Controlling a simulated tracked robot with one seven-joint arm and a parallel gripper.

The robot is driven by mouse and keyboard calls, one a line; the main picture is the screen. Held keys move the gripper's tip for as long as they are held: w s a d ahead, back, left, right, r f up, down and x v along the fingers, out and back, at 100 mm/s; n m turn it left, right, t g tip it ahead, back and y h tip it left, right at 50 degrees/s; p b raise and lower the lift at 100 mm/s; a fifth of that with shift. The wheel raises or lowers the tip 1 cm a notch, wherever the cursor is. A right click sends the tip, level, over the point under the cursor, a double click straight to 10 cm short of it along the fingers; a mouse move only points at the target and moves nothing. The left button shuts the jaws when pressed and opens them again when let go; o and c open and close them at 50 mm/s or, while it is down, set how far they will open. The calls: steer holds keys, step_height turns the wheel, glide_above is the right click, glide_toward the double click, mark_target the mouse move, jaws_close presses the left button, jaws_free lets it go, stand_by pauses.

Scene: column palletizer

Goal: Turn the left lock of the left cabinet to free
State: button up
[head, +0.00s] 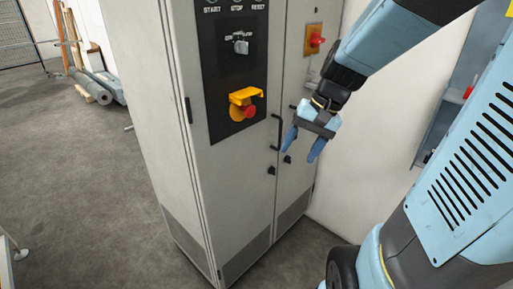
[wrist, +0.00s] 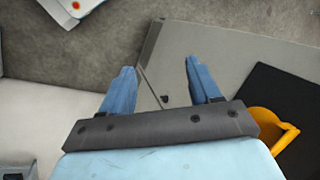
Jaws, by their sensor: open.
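The tall grey cabinet (head: 165,110) stands left of my arm in the head view. It has two front doors with dark handles. The left lock (head: 271,170) is a small black knob low beside the seam, below the left handle (head: 277,130). In the wrist view a dark lock (wrist: 165,99) shows between the fingers, close to the door seam, apparently the same one. A second small dark lock (head: 287,159) sits on the right door. My gripper (head: 303,147) is open and empty in front of the doors, apart from the locks. Which way the left lock is turned is too small to tell.
A yellow guard (head: 246,95) with a red button juts from the black panel (head: 222,132) above. A red switch (head: 316,40) is on the right door. Grey floor (head: 60,180) to the left is mostly clear.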

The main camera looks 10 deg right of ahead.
steer(key=w+f+m+g+y, duration=0.1)
steer(key=w+f+m+y, duration=0.45)
steer(key=f, duration=0.25)
steer(key=m+t, duration=1.5)
steer(key=m, duration=0.5)
glide_toward(275, 170)
steer(key=shift+y, duration=0.45)
steer(key=x, duration=0.9)
steer(key=shift+w+d+f, duration=0.1)
steer(key=shift+w+d, duration=0.15)
steer(key=shift+c, duration=0.3)
steer(key=c, duration=0.9)
steer(key=shift+a, duration=0.25)
steer(key=shift+c, duration=0.2)
steer(key=shift+d, duration=0.2)
